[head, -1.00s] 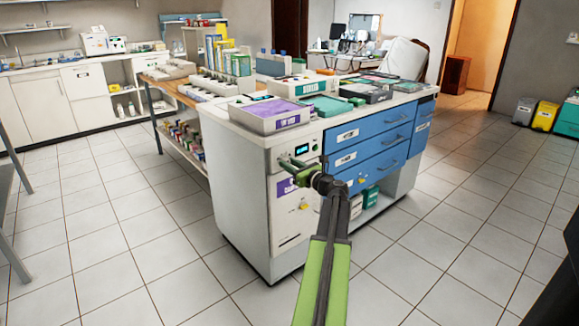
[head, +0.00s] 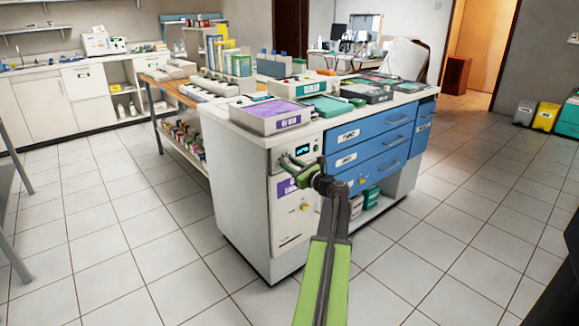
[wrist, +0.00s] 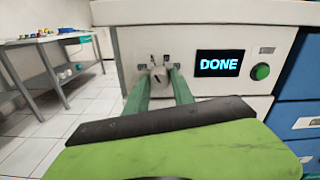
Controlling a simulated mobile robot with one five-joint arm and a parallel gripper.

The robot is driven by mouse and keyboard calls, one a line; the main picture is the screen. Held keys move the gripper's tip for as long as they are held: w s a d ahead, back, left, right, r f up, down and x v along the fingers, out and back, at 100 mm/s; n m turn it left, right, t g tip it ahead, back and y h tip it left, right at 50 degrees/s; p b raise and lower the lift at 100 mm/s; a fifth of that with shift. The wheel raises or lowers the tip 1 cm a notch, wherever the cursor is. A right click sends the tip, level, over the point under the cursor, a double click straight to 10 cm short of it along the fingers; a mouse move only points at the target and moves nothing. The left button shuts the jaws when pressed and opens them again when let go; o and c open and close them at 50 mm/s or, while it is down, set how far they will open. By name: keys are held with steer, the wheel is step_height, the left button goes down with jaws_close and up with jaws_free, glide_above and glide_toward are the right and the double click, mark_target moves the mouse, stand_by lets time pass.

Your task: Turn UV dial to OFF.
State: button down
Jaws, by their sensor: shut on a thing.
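The UV dial (wrist: 159,76) is a small grey knob on the white cabinet's front panel. In the wrist view my gripper (wrist: 160,72) is shut on it, with one green finger on each side. The fingers hide part of the knob, and the small marks around it are not readable. A dark display (wrist: 219,63) right of the dial reads DONE in blue letters, and it also shows in the head view (head: 303,150). In the head view my gripper (head: 287,162) reaches the panel just below and left of the display.
A round green button (wrist: 261,72) sits right of the display. Blue drawers (head: 368,150) with handles are to the right. Trays, including a purple one (head: 270,107), stand on the cabinet top. The tiled floor (head: 130,235) left of the cabinet is clear.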

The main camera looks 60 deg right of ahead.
steer(key=shift+w+n, duration=0.15)
steer(key=shift+n, duration=2.85)
steer(key=c, duration=1.1)
jaws_free()
